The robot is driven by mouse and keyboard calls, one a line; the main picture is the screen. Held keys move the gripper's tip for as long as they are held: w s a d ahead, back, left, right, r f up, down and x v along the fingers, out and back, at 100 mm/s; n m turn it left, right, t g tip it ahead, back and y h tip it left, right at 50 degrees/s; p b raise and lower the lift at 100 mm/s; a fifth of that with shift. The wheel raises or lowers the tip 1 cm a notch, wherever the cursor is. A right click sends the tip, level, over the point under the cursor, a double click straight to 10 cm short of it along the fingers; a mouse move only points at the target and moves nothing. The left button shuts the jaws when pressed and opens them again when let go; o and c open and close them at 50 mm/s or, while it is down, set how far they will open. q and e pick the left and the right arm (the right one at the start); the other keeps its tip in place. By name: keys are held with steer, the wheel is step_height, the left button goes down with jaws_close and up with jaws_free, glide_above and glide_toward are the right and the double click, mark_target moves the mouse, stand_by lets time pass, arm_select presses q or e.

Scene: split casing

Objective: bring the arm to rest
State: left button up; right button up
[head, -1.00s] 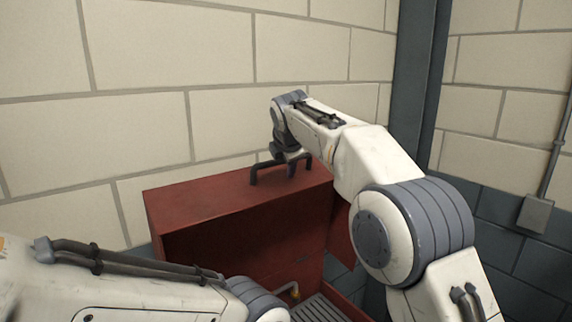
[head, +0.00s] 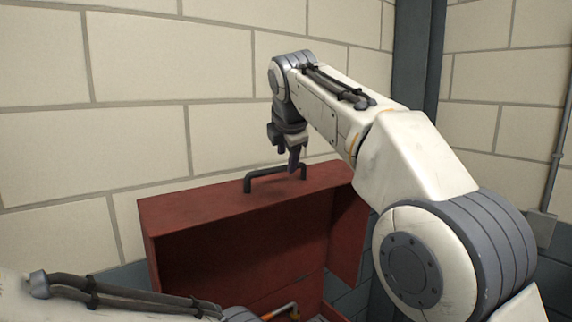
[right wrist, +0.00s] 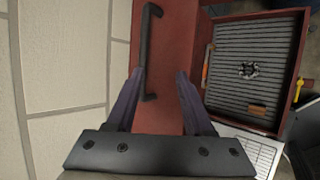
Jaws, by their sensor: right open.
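My right gripper (head: 293,166) is open and empty, pointing down just above the black handle (head: 262,175) on the top of the red lid (head: 210,212). In the right wrist view its two dark purple fingers (right wrist: 158,72) stand apart, with the handle (right wrist: 146,50) showing between and beyond them. The lid stands raised, with its hollow inner side towards me. My left arm crosses the lower left of the head view; its gripper is not in view.
In the right wrist view an open red case tray (right wrist: 252,108) with a ribbed grey floor holds a small dark part (right wrist: 248,69) and an orange-brown piece (right wrist: 256,109). A white keyboard-like panel (right wrist: 243,150) lies beside it. A block wall (head: 130,70) stands close behind the lid.

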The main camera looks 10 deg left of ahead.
steer(key=s+d+f+m+g+b, duration=0.15)
steer(key=s+f+m+b, duration=0.3)
steer(key=s+f, duration=0.55)
steer(key=s+f+m+g+b, duration=0.3)
steer(key=s+f+b, duration=0.25)
steer(key=f, duration=0.85)
steer(key=s+d+f+m+g+b, duration=0.2)
steer(key=s+d+f+m, duration=0.3)
steer(key=s+f, duration=0.6)
steer(key=s+d+f+m+g+b, duration=0.2)
steer(key=s+d+f+m+b, duration=0.2)
steer(key=s+f, duration=0.8)
steer(key=shift+s+d+f+m+h+b, duration=0.3)
steer(key=shift+d+f+m, duration=0.25)
steer(key=shift+d+f, duration=0.2)
steer(key=shift+g, duration=0.25)
